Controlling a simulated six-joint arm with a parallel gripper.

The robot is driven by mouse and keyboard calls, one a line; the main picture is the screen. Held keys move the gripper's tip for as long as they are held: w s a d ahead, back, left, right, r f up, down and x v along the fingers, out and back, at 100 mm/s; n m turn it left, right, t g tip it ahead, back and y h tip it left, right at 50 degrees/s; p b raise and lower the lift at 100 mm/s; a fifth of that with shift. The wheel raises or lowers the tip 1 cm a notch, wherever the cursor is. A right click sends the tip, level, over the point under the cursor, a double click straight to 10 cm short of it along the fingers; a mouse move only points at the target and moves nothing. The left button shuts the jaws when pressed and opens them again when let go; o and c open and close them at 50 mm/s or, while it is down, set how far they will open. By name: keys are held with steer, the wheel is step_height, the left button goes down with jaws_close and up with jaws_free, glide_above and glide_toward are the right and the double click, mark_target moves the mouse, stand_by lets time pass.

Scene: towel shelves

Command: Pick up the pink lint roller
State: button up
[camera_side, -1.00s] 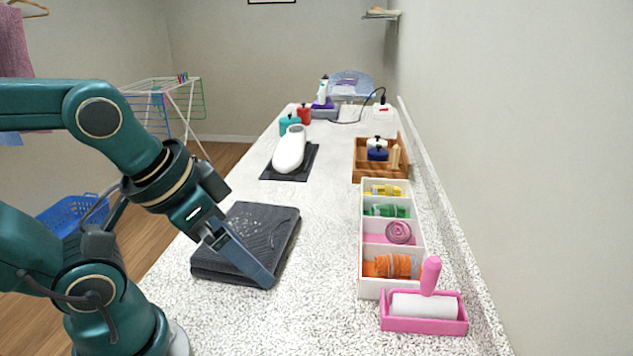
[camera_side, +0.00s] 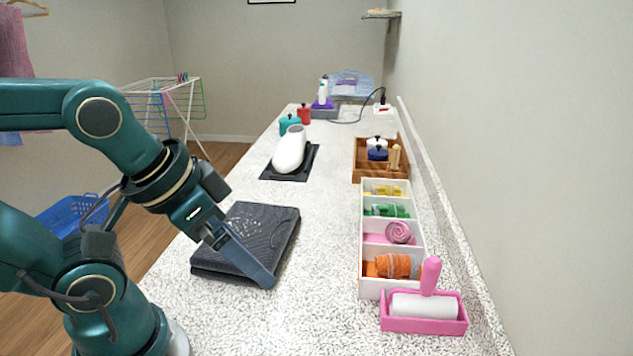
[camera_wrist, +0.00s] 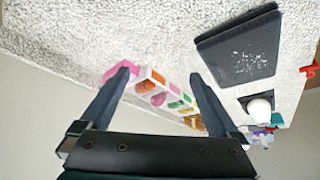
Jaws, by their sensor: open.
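The pink lint roller (camera_side: 431,274) has a pink handle standing up and a white roll lying in a pink tray (camera_side: 424,326), at the front right of the counter. In the wrist view the pink tray (camera_wrist: 112,72) shows partly behind my left-hand finger. My gripper (camera_side: 270,283) is above the front edge of the folded dark grey towel (camera_side: 262,232), well to the left of the roller. In the wrist view my gripper (camera_wrist: 160,72) is open, with nothing between its two fingers.
A white divided box (camera_side: 373,288) with rolled coloured cloths stands just behind the roller's tray. A wooden tray (camera_side: 367,177) with jars is farther back. A white iron (camera_side: 289,150) rests on a dark mat. Counter between towel and box is clear. The wall is at the right.

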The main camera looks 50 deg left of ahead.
steer(key=c, duration=0.5)
